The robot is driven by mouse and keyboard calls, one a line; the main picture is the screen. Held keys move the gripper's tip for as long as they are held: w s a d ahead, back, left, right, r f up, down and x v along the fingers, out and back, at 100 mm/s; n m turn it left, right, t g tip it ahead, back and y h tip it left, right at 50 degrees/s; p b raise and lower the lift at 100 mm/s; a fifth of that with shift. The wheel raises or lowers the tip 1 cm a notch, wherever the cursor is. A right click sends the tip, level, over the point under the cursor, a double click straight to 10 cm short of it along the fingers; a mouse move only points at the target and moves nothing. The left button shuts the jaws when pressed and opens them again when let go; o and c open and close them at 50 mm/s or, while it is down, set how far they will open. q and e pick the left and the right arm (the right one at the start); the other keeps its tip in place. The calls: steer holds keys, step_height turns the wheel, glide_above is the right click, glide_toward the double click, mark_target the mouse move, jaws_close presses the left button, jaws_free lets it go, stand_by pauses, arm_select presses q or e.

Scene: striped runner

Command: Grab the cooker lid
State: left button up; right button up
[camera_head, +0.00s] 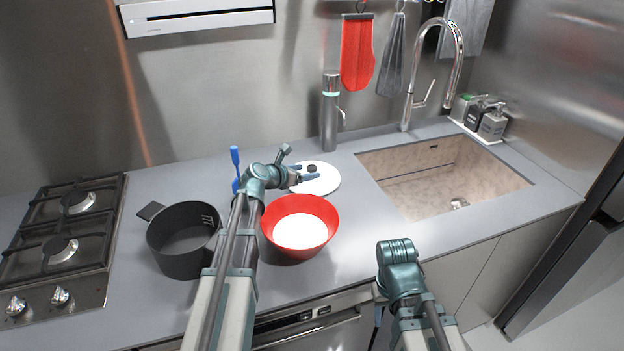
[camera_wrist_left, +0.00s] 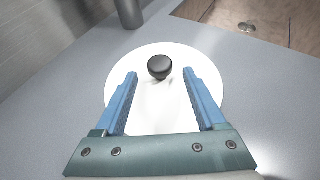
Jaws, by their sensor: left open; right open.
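The cooker lid (camera_head: 322,182) is a white disc with a dark round knob (camera_head: 312,168), lying on the grey counter behind the red bowl. In the left wrist view the lid (camera_wrist_left: 205,75) lies below my left gripper, and its black knob (camera_wrist_left: 160,67) shows just beyond the gap between the blue fingertips. My left gripper (camera_head: 303,178) is open and empty over the lid's left part in the head view. My right arm hangs in front of the counter at the lower right. The fingers of my right gripper (camera_head: 378,318) point down and are partly hidden.
A red bowl (camera_head: 285,236) with white inside stands in front of the lid. A black pot (camera_head: 176,262) stands left of my left arm. A blue-handled tool (camera_head: 235,157) is behind the arm.

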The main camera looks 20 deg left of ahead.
mark_target(309, 170)
arm_select(q)
steer(key=b+x, duration=0.1)
steer(key=x, duration=0.3)
steer(key=shift+w+r, duration=0.1)
steer(key=shift+c, duration=0.3)
jaws_close()
